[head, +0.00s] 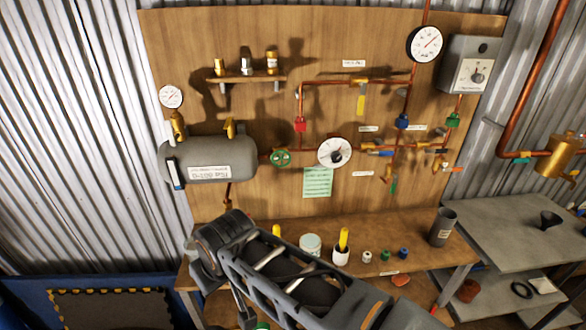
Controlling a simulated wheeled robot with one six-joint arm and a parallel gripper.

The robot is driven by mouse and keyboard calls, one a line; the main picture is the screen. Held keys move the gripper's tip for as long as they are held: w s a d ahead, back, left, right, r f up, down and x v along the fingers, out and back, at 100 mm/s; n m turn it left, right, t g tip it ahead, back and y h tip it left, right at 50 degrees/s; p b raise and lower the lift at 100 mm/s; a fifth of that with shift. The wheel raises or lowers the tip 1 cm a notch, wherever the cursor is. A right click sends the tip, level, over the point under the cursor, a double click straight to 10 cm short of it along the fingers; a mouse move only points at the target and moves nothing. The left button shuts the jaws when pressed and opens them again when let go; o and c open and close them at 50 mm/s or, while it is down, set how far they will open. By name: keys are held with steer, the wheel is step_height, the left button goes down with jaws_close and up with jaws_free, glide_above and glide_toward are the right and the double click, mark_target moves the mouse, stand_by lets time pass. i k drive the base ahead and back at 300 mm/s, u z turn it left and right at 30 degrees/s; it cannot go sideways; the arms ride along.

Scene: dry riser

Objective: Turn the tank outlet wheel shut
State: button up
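The tank outlet wheel appears to be the small green handwheel (280,158) on the copper pipe just right of the grey tank (210,160). The tank is fixed to the wooden board and carries a white label. The wheel is unobstructed, and nothing touches it. Whether its valve is open or shut cannot be told. My arm crosses the lower middle of the view, below the wheel and in front of the bench. My gripper cannot be made out in the head view.
A white dial (335,153) sits close right of the wheel, with a green paper (318,182) below it. Red, blue and green valves branch further right. The wooden bench (400,226) holds a jar, a cup and small caps. A grey table (510,225) stands at right.

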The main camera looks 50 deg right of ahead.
mark_target(280, 156)
steer(key=k, duration=0.2)
steer(key=u, duration=1.45)
steer(key=k, duration=0.65)
steer(key=z, duration=1.05)
steer(key=i, duration=0.4)
steer(key=u, duration=0.15)
